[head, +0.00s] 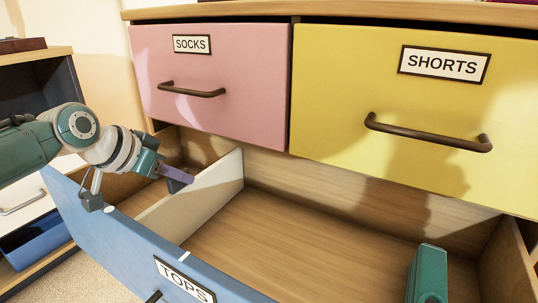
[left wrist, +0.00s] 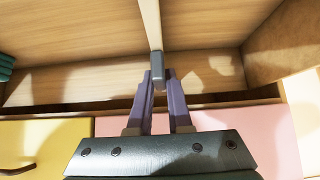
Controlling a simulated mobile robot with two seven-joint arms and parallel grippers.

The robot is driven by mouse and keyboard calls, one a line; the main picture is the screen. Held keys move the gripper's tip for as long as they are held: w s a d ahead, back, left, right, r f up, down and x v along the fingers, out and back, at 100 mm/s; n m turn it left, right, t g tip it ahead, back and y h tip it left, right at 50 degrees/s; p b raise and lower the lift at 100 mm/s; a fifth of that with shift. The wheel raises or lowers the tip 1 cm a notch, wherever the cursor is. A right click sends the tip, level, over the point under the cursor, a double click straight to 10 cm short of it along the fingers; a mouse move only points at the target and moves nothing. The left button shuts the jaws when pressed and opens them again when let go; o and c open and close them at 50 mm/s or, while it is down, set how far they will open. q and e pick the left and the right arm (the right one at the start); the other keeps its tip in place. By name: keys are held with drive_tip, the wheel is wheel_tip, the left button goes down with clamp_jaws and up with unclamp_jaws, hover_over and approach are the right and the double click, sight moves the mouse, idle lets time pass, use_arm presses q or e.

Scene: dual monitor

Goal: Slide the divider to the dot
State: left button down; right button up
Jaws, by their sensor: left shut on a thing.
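The divider (head: 205,195) is a pale upright board running front to back across the open drawer, left of its middle. Its edge also shows in the left wrist view (left wrist: 151,22). My left gripper (head: 178,178) is over the divider's top edge. Its purple fingers are shut on a small dark grey tab (left wrist: 156,68) on the divider. The blue drawer front (head: 130,243) carries a TOPS label. Two small white marks lie on its top rim: one at the left (head: 110,210) and one near the label (head: 184,256). The divider's front end lies between them. My right gripper is not visible.
A teal object (head: 427,275) sits in the drawer's right part. The drawer floor (head: 300,235) right of the divider is bare. The shut pink SOCKS drawer (head: 215,115) and yellow SHORTS drawer (head: 410,95) are above, with protruding handles.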

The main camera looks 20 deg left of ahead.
use_arm(q)
drive_tip(key=c, duration=1.2)
unclamp_jaws()
drive_tip(key=shift+s+a+f, duration=0.1)
drive_tip(key=shift+a, duration=0.05)
drive_tip(key=o, duration=0.4)
drive_tip(key=shift+a, duration=0.15)
drive_tip(key=shift+c, duration=0.2)
drive_tip(key=shift+r, duration=0.25)
drive_tip(key=p+v, duration=0.7)
drive_tip(key=v, duration=0.1)
drive_tip(key=shift+s+r, duration=0.25)
drive_tip(key=shift+r, duration=0.05)
drive_tip(key=shift+s+r, duration=0.25)
drive_tip(key=shift+s, duration=0.15)
drive_tip(key=shift+p, duration=0.3)
